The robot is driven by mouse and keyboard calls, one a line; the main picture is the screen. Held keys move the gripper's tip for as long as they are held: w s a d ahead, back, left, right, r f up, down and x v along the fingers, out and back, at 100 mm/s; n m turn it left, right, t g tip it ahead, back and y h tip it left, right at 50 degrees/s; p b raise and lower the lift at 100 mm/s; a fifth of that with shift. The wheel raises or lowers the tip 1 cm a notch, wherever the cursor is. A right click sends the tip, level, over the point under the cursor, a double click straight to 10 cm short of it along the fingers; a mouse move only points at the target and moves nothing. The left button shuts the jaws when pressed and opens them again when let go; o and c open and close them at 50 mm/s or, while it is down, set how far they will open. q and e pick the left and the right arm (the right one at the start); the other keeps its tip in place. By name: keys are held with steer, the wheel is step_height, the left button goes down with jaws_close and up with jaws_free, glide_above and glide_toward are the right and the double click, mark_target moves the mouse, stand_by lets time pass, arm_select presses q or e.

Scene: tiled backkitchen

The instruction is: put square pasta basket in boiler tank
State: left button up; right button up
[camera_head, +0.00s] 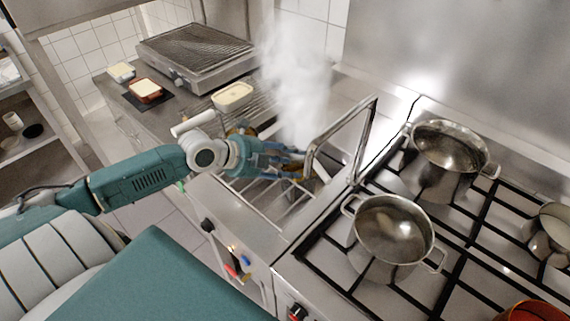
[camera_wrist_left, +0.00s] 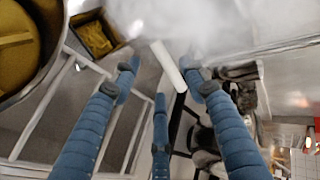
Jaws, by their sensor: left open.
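My left gripper (camera_head: 285,155) reaches in from the left over the steel boiler unit, its blue fingers spread. In the left wrist view its three fingers (camera_wrist_left: 160,85) are apart, with a pale bar (camera_wrist_left: 168,66) beyond and between the tips; I cannot tell if they touch it. A small square basket with yellow pasta (camera_wrist_left: 97,36) lies at the upper left there, beside a larger round vessel (camera_wrist_left: 18,45). In the head view the gripper partly hides the baskets. Steam (camera_head: 295,75) rises behind the gripper, hiding much of the boiler tank. My right gripper is not in view.
A bent metal pipe (camera_head: 340,130) arches just right of the gripper. Pots (camera_head: 394,238) and (camera_head: 448,158) stand on the gas stove at right. A grill (camera_head: 195,52) and food containers (camera_head: 145,90) sit on the back-left counter. Slatted bars (camera_head: 265,200) lie below the gripper.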

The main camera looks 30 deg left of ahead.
arm_select(q)
steer(key=shift+v, duration=0.95)
stand_by(0.7)
